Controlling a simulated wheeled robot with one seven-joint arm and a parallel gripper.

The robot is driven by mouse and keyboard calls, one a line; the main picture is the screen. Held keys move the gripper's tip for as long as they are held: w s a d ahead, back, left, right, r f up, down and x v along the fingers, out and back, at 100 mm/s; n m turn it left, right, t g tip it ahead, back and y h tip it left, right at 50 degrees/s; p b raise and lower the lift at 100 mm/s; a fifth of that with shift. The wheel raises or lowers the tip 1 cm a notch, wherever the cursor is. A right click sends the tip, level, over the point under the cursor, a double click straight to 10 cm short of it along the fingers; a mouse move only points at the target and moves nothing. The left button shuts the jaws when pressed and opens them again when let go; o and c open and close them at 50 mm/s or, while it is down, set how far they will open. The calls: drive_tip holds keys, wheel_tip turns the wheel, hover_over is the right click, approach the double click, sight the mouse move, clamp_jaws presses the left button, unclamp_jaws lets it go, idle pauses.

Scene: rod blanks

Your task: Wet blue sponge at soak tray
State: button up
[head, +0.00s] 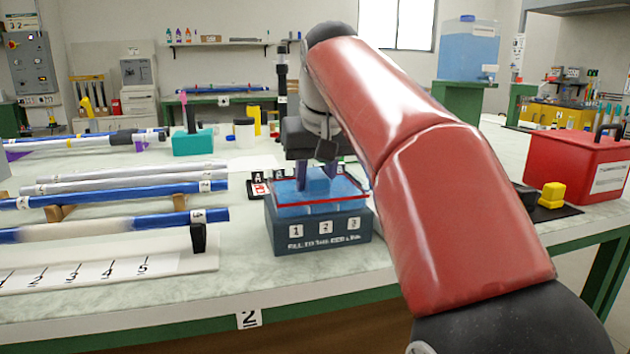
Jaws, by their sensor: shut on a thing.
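The soak tray (318,247) is a dark grey box with a clear upper part, a red line and labels 1, 2 and 3. It stands on the table near the front middle and holds bluish liquid. My gripper (314,170) points down over the tray and is shut on the blue sponge (318,184). The sponge is within the outline of the tray's clear upper part. I cannot tell how deep its lower side sits in the liquid. My red arm covers the area right of the tray.
Blue and grey rods (120,193) lie on wooden rests at the left, behind a white numbered board (110,265). A teal holder (193,142) and a white jar (244,132) stand behind. A red box (575,165) and yellow block (552,193) are at the right.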

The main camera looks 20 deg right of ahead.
sight(315, 173)
drive_tip(key=shift+r+p, duration=3.1)
drive_tip(key=shift+p, duration=0.45)
drive_tip(key=shift+r, duration=1.95)
